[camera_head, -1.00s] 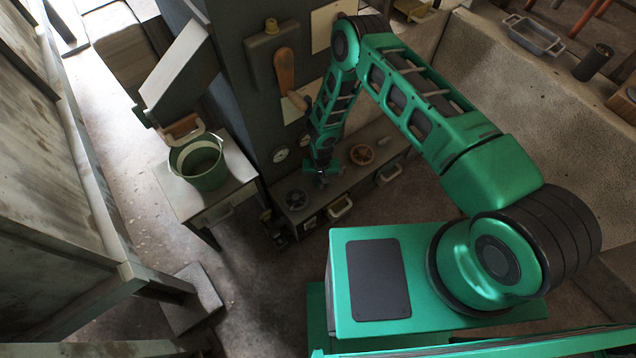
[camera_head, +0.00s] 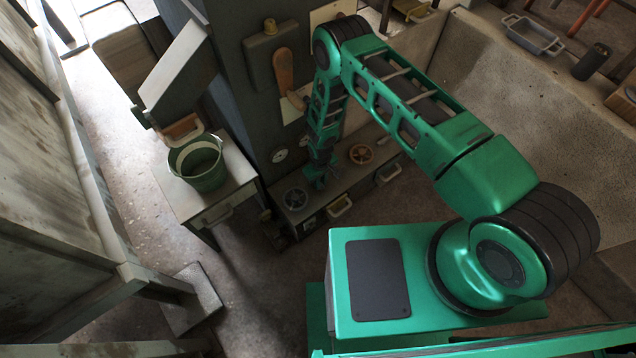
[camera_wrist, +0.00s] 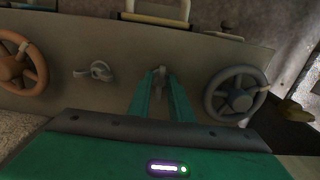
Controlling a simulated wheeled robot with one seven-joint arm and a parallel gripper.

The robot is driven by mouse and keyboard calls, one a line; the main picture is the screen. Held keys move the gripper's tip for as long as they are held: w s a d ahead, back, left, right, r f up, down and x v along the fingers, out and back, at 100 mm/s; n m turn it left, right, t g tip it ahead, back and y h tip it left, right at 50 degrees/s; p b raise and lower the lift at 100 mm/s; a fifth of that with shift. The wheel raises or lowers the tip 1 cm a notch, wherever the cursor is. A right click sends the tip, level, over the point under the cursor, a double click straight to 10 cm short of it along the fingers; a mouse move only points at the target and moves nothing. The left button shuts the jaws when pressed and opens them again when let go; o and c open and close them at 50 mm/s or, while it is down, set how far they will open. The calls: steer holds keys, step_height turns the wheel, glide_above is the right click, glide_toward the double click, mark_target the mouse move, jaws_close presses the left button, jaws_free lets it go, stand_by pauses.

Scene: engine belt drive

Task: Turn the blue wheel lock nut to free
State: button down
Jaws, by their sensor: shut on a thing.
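A dark grey-blue spoked wheel (camera_wrist: 236,93) is on the grey panel at the right of the wrist view. In the head view the same wheel (camera_head: 296,199) is on the low bench top. My gripper (camera_wrist: 160,78) is beside it in the wrist view, its two green fingers shut on a small grey lock nut (camera_wrist: 159,80). The fingers hide part of the nut, and its turn angle is hard to tell. In the head view my gripper (camera_head: 318,182) is down at the bench top, between the dark wheel and a brown wheel (camera_head: 360,153).
The brown-orange wheel (camera_wrist: 22,64) is at the left of the wrist view, with another small grey fitting (camera_wrist: 101,71) beside it. A pale handle (camera_wrist: 157,12) shows at the top. A green bucket (camera_head: 203,164) stands on a side table left of the dark cabinet (camera_head: 262,120).

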steer(key=shift+w+a+r, duration=0.1)
steer(key=shift+w+a, duration=0.05)
steer(key=shift+w, duration=0.2)
steer(key=c, duration=1.6)
jaws_free()
steer(key=shift+s, duration=0.15)
step_height(320, 180, up, 11)
steer(key=shift+f, duration=0.2)
